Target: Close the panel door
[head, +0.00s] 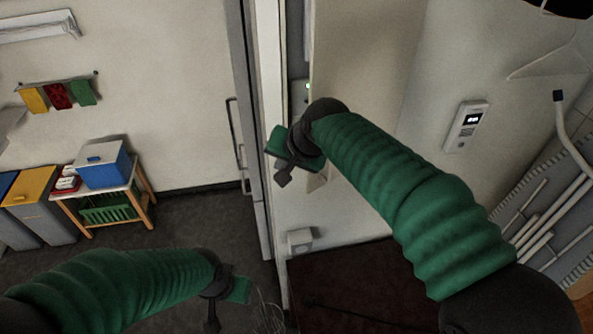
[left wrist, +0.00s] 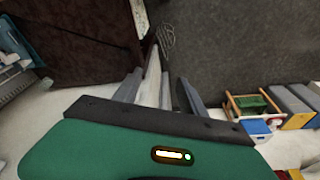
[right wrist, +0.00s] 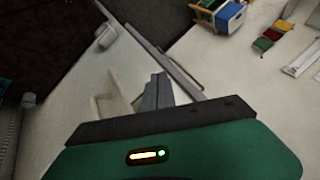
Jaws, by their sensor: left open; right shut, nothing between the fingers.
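A pale beige upright panel (head: 365,60), which looks like the panel door, stands beside a narrow grey recess with a small green light (head: 307,86) in the head view. My right forearm covers its lower part. My right gripper (head: 284,180) is at the recess's lower left, shut and empty. In the right wrist view, a beige slab (right wrist: 118,100), probably the same door, stands just left of the shut fingers (right wrist: 157,92); I cannot tell whether they touch. My left gripper (head: 228,310) is low in the head view, open and empty; its spread fingers show in the left wrist view (left wrist: 158,88).
A doorway frame with a handle (head: 235,140) stands left of the recess. A small table with a blue box (head: 103,165) and bins (head: 35,190) are at the left. A wall intercom (head: 466,125) and pipes are at the right. A dark brown block (head: 350,290) lies below.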

